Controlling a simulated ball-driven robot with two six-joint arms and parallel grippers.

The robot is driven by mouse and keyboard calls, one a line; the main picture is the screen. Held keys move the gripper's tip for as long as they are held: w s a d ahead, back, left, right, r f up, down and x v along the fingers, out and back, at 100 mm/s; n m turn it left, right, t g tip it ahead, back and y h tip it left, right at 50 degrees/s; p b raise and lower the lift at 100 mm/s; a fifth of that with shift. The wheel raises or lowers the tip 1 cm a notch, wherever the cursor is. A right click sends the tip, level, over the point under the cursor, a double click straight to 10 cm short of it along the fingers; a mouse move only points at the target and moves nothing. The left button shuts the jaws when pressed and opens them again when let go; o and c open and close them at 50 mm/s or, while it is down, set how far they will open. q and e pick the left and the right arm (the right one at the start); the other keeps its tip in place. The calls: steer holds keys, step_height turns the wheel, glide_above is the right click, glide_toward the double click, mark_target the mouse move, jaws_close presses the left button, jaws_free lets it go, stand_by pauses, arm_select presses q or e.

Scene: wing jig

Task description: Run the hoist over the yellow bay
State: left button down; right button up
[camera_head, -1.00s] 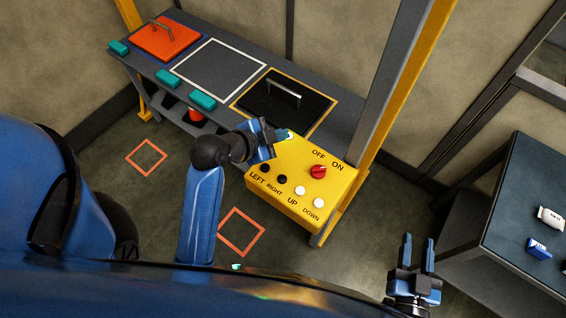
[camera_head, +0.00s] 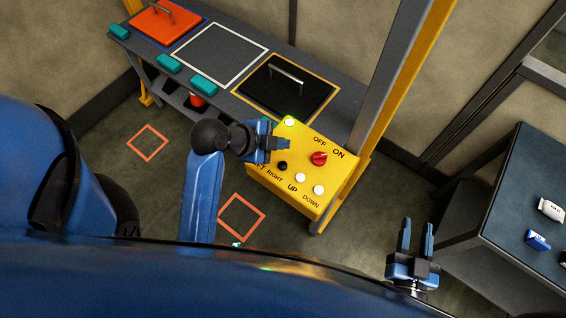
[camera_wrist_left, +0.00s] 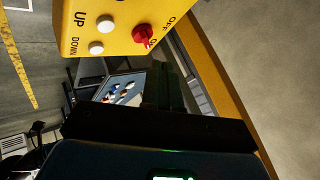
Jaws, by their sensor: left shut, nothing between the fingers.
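The yellow bay (camera_head: 244,98) is a yellow outline on the bench holding a black plate with a silver handle (camera_head: 286,74). The hoist itself is not clearly in view. The yellow control box (camera_head: 333,183) has a red OFF/ON knob (camera_head: 319,158), a lit lamp (camera_head: 290,122), and RIGHT (camera_head: 282,166), UP (camera_head: 300,178) and DOWN (camera_head: 319,190) buttons. My left gripper (camera_head: 287,143) is shut and empty above the box's left part, hiding the LEFT button; contact cannot be told. UP (camera_wrist_left: 105,24) and DOWN also show in the left wrist view. My right gripper (camera_head: 416,238) is open and empty, away from the box.
The bench also has a white-outlined bay (camera_head: 220,54), empty, and an orange plate (camera_head: 165,22) with a handle. Teal blocks (camera_head: 204,84) sit along its front edge. A grey and yellow post (camera_head: 392,75) rises behind the box. A dark table (camera_head: 525,200) stands right.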

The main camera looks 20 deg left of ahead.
arm_select(q)
step_height(320, 180, down, 6)
steer(key=b, duration=0.4)
steer(key=shift+f+b, duration=0.15)
steer(key=shift+b, duration=0.15)
steer(key=shift+s+f+b, duration=0.1)
steer(key=shift+f+b, duration=0.8)
steer(key=shift+f, duration=0.2)
steer(key=shift+f, duration=0.15)
stand_by(0.8)
steer(key=shift+f, duration=0.25)
steer(key=shift+f+b, duration=0.45)
steer(key=shift+b, duration=0.1)
stand_by(4.2)
